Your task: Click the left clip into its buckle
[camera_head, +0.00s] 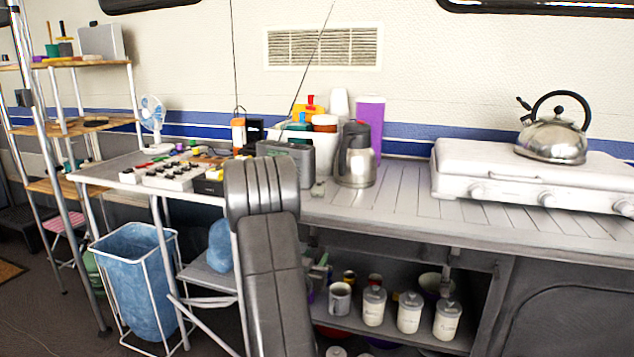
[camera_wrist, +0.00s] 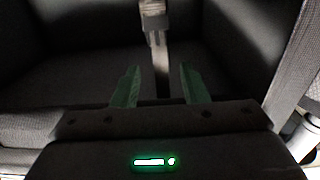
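In the wrist view my gripper (camera_wrist: 158,70) is open, its two green fingers apart. A pale strap (camera_wrist: 159,48) runs down the picture and shows in the gap between the fingers, touching neither in the picture. I cannot tell whether it lies between them or beyond. A lighter, wider piece (camera_wrist: 154,8) at its top is cut by the picture edge; I cannot tell whether it is the clip or the buckle. Dark upholstery (camera_wrist: 60,85) lies behind. My gripper, clip and buckle cannot be made out in the head view.
A dark grey padded shape (camera_head: 272,235) stands in front of the counter (camera_head: 410,208) in the head view. A blue bin (camera_head: 140,285) stands left of it. A kettle (camera_head: 553,138) sits on the white stove (camera_head: 600,178). A pale post (camera_wrist: 295,85) borders the wrist view's right.

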